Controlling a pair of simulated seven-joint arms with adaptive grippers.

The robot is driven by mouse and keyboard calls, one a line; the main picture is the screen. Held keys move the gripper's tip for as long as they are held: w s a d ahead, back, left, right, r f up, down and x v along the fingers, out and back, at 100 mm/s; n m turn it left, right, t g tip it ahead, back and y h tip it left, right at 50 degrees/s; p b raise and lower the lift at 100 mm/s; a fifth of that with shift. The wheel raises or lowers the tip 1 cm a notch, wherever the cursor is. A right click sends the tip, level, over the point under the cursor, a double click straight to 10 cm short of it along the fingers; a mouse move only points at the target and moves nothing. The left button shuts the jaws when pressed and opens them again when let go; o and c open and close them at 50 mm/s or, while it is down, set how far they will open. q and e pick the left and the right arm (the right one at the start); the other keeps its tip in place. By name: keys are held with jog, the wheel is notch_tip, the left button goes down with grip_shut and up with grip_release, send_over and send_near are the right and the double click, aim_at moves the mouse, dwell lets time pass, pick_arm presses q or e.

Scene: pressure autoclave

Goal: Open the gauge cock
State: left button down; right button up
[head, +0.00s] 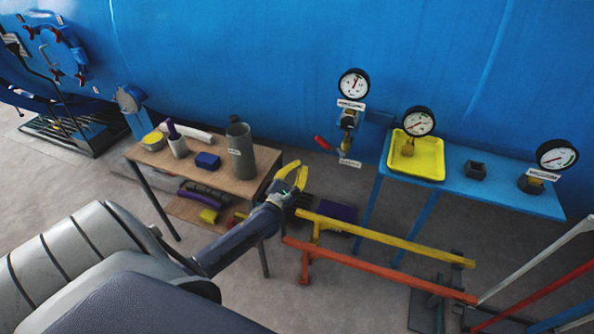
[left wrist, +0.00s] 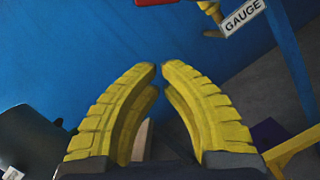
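The gauge cock (head: 348,122) is on a short fitting below a round dial on the blue vessel. Its red lever handle (head: 322,142) points down and left, and a white tag hangs below. In the left wrist view the red handle (left wrist: 156,2) is cut off by the top edge, left of the GAUGE tag (left wrist: 243,16). My left gripper (head: 301,168) is below and left of the handle, apart from it. Its yellow fingers, also in the left wrist view (left wrist: 159,70), are partly open with a narrow empty gap between the tips. My right gripper is out of view.
A wooden table (head: 215,174) with a grey bottle (head: 240,150) and small items stands left of my gripper. A blue bench (head: 505,193) with a yellow tray (head: 430,172) and gauges is at right. Yellow (head: 390,239) and orange (head: 380,270) rails run low in front.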

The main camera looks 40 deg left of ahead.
aim_at(330, 147)
pick_arm(q)
jog(key=w+d+r, duration=0.1)
jog(key=w+r, duration=0.3)
jog(key=w, duration=0.2)
jog(key=shift+w+d+r, duration=0.25)
dwell(0.6)
